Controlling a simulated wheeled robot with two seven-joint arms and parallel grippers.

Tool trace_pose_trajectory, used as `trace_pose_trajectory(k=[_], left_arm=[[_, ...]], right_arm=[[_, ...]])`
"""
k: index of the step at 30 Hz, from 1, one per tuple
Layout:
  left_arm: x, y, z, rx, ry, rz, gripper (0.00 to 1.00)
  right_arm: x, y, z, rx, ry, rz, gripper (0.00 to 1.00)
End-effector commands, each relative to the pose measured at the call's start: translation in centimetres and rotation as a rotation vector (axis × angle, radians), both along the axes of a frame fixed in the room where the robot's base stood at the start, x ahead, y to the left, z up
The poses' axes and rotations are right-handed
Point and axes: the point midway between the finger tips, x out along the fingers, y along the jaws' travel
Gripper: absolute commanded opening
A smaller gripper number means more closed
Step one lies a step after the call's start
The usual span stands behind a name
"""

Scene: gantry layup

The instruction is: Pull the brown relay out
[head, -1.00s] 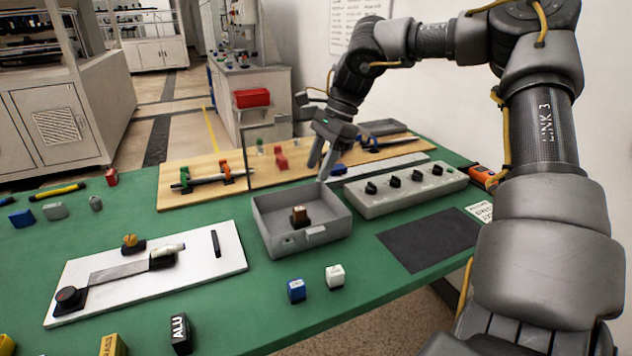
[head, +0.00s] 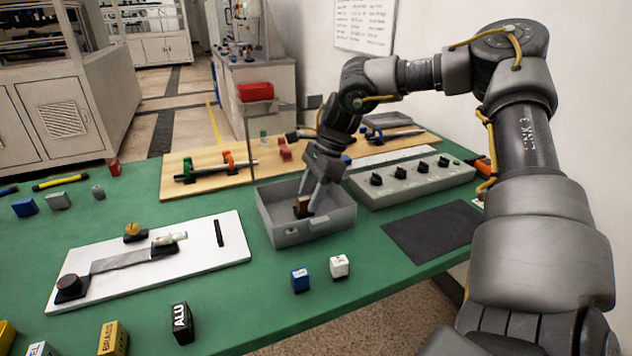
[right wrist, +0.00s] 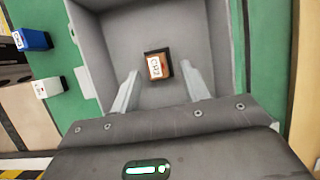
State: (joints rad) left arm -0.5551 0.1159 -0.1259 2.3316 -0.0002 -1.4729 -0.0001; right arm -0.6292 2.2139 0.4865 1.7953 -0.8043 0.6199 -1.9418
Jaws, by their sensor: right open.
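The brown relay (head: 303,205) sits upright in a dark socket inside the grey open box (head: 283,234). In the right wrist view the relay (right wrist: 155,67) shows a white label on top, and the dark socket (right wrist: 146,53) shows at its edge. My right gripper (head: 313,201) reaches down into the box at the relay. In the right wrist view its two fingers (right wrist: 160,88) are open, one to each side and a little short of the relay; whether they touch it cannot be told. My left gripper is not in view.
A blue block (head: 299,279) and a white block (head: 339,266) stand in front of the box. A grey panel with several black knobs (head: 411,180) lies to its right. A white board with a lever (head: 150,260) is at left. The dark mat (head: 430,232) is bare.

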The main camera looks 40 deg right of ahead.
Motion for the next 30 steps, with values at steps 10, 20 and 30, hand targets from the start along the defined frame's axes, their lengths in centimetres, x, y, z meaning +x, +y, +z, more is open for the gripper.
trace_pose_trajectory(k=[10, 20, 30], left_arm=[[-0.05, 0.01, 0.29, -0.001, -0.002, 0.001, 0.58], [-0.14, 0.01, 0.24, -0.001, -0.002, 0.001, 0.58], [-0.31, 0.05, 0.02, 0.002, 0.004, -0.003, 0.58]], right_arm=[[0.03, 0.18, -0.38, 0.0, 0.001, 0.0, 0.45], [0.03, 0.16, -0.37, 0.0, 0.001, 0.0, 0.04], [0.04, 0.16, -0.34, 0.0, 0.0, 0.001, 0.0]])
